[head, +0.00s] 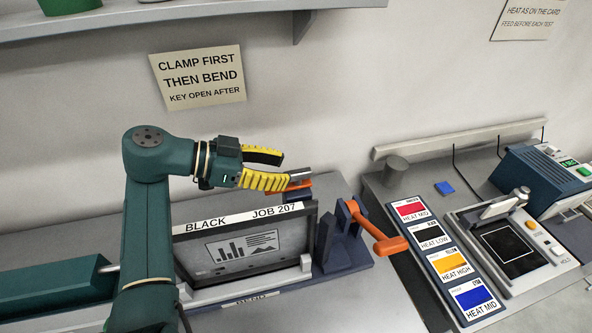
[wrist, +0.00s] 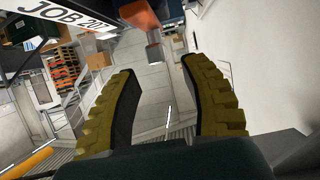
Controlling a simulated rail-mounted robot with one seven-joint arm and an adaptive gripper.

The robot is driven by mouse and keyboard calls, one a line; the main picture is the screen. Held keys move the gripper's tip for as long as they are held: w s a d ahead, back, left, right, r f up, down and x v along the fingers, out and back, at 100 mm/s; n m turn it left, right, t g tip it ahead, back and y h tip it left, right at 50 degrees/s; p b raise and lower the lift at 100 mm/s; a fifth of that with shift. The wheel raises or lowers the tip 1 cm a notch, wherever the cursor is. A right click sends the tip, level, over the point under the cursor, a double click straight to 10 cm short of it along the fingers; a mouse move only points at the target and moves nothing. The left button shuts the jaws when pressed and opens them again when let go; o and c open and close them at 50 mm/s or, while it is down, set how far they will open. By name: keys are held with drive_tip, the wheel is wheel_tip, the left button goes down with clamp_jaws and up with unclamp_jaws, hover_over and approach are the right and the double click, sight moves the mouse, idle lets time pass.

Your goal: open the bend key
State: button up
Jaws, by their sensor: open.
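My gripper (head: 283,170) is open, its yellow ribbed fingers apart above the top edge of a plate marked "BLACK JOB 207" (head: 240,250). An orange handle with a grey end (head: 300,177) lies at the fingertips in the head view. I cannot tell if they touch. A longer orange lever (head: 368,226) sticks out right from the dark blue bracket (head: 342,246) at the plate's right end. Which of the two is the bend key I cannot tell. In the wrist view both fingers (wrist: 158,72) are apart, with an orange part (wrist: 154,52) beyond the gap.
A card strip (head: 440,262) with several coloured labels and a device with a black screen (head: 510,252) stand on the right bench. A sign (head: 198,77) hangs on the wall behind my arm. A shelf (head: 180,12) runs above. The bench in front of the bracket is clear.

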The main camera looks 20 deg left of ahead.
drive_tip(key=v, duration=0.7)
drive_tip(key=shift+s+a, duration=0.15)
drive_tip(key=shift+a, duration=0.05)
drive_tip(key=shift+r, duration=0.1)
